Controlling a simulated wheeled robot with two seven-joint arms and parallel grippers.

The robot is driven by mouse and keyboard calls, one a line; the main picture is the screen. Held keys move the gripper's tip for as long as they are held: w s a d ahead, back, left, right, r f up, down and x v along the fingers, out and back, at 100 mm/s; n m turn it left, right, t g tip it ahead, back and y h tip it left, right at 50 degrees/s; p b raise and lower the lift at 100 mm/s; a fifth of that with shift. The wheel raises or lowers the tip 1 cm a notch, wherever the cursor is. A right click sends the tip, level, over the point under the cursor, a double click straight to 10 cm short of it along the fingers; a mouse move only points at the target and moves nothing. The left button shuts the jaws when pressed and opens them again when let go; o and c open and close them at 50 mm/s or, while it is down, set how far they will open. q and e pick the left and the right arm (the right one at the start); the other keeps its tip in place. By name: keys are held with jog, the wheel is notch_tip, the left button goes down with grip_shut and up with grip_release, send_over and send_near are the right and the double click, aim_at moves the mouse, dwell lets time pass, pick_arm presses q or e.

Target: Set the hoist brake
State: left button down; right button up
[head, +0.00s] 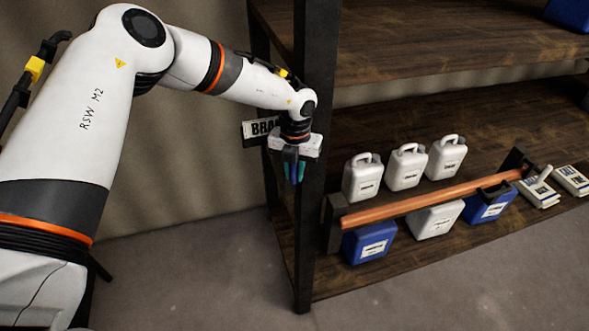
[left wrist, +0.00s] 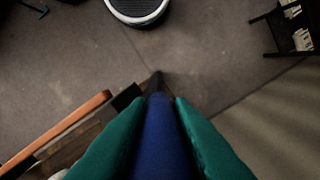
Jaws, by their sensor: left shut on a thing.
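My left gripper (head: 295,178) is beside the dark shelf post and points down. In the left wrist view its two green fingers (left wrist: 160,108) are shut on a blue handle (left wrist: 161,142), one finger on each side. The handle also shows in the head view (head: 290,160), partly covered by the fingers. A white sign (head: 261,129) reading "BRA" is on the post just behind my wrist; the rest of its word is hidden. How the handle is mounted is hidden. My right gripper is not in view.
The wooden shelf (head: 440,115) is right of the post (head: 313,200). White jugs (head: 405,167) and blue jugs (head: 369,243) stand on it around an orange bar (head: 430,199). The floor (head: 190,265) below my arm is clear.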

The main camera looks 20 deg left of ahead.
pick_arm(q)
jog(key=c, duration=1.3)
grip_release()
jog(key=shift+s+f, duration=0.1)
notch_tip(320, 180, up, 11)
jog(key=b, duration=0.4)
jog(key=shift+f, duration=0.15)
jog(key=shift+r, duration=0.7)
jog(key=shift+d+f, duration=0.1)
